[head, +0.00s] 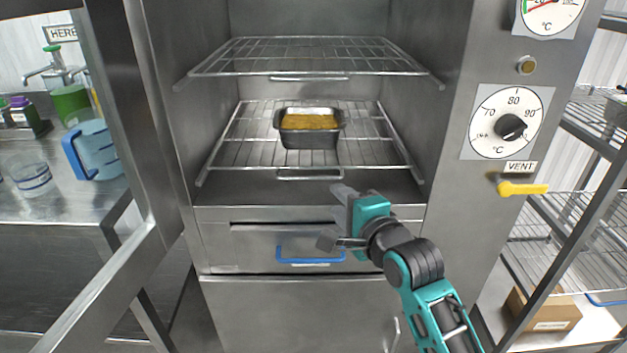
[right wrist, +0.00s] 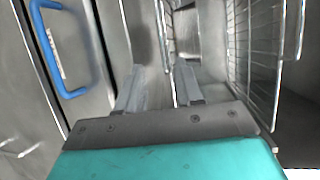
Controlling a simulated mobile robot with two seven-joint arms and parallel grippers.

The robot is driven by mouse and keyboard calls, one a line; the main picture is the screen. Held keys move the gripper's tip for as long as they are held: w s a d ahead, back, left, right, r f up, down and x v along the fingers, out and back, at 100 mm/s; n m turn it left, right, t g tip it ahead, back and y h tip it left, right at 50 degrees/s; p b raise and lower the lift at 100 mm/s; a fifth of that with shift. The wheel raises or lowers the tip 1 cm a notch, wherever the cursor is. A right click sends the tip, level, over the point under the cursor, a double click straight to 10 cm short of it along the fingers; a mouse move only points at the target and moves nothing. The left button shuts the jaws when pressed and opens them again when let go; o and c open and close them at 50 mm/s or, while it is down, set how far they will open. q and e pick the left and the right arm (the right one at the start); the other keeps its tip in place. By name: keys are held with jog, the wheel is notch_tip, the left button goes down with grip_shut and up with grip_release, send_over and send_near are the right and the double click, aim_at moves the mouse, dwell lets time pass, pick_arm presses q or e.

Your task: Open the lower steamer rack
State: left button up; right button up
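The lower steamer rack (head: 235,150) is a wire shelf inside the open steamer cabinet, with a wire handle (head: 310,175) along its front edge. A metal pan (head: 310,138) with yellow content sits on it. My right gripper (head: 334,215) is open and empty, in front of the cabinet just below and right of the rack handle, apart from it. In the right wrist view the open fingers (right wrist: 160,88) have nothing between them, and wire racks (right wrist: 262,60) show on the right. My left gripper is not in view.
An upper wire rack (head: 310,60) is above. A drawer with a blue handle (head: 310,260) is below, close to my right gripper. The open door (head: 120,150) stands left. A dial (head: 508,120) and yellow vent lever (head: 522,188) are on the right.

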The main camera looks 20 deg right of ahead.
aim_at(315, 179)
jog(key=b+x, duration=0.1)
jog(key=x, duration=1.1)
jog(key=shift+w+r+b, duration=0.15)
jog(key=shift+w+b, duration=0.2)
jog(key=shift+w, duration=0.05)
jog(key=shift+c, duration=0.5)
grip_shut()
